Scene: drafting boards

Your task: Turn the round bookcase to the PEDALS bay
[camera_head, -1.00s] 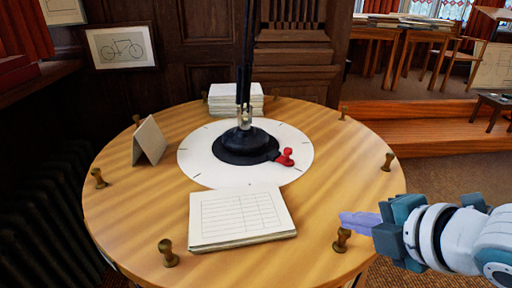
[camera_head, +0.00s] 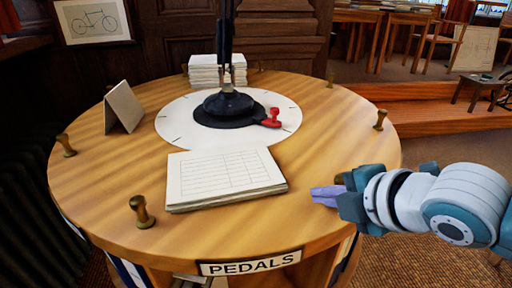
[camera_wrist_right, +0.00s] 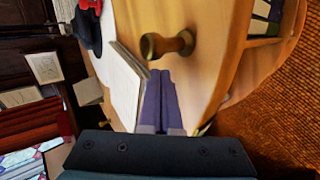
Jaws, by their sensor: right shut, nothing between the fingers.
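The round bookcase has a wooden top (camera_head: 110,190) with brass knobs around its rim. A PEDALS label (camera_head: 250,262) sits on the front edge, above an open bay (camera_head: 290,274). My right gripper (camera_head: 324,196) is at the front right rim, shut and empty, its lilac fingers pointing left. In the right wrist view the shut fingers (camera_wrist_right: 161,98) lie close to a brass knob (camera_wrist_right: 168,45); I cannot tell whether they touch. In the head view that knob is mostly hidden behind the gripper. My left gripper is not in view.
A white marked disc (camera_head: 172,128) with a black base (camera_head: 229,108) and red piece (camera_head: 271,119) sits mid-top. A sheet-topped stack (camera_head: 225,176), folded card (camera_head: 123,106) and paper pile (camera_head: 217,70) also stand there. A wooden step (camera_head: 440,110) is behind right.

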